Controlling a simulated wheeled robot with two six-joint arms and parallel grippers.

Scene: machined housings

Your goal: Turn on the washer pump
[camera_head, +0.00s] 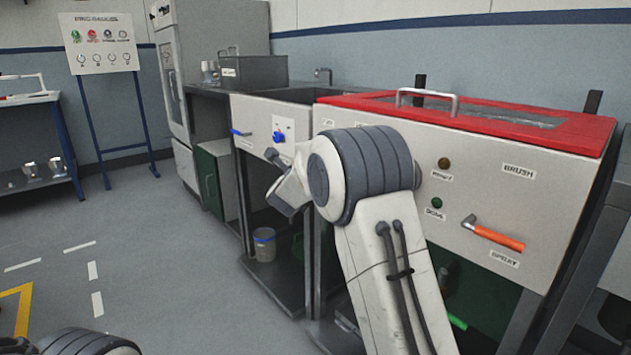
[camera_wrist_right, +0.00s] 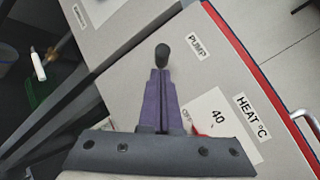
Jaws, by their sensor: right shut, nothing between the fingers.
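The washer (camera_head: 490,185) has a red lid and a pale front panel, and my right arm covers part of it in the head view. In the right wrist view the PUMP label (camera_wrist_right: 195,46) is on the panel, beside a black rounded knob (camera_wrist_right: 162,54). My right gripper (camera_wrist_right: 160,72) has purple fingers, shut and empty. Their tips are right at the knob in the picture; I cannot tell whether they touch it. The knob's base is hidden by the fingers. My left gripper is out of view.
The HEAT °C label (camera_wrist_right: 252,117) and a plate marked 40 (camera_wrist_right: 217,117) lie right of the fingers. An orange SPRAY lever (camera_head: 495,237) sticks out from the washer front. A sink unit (camera_head: 262,120) with blue handles stands to the left.

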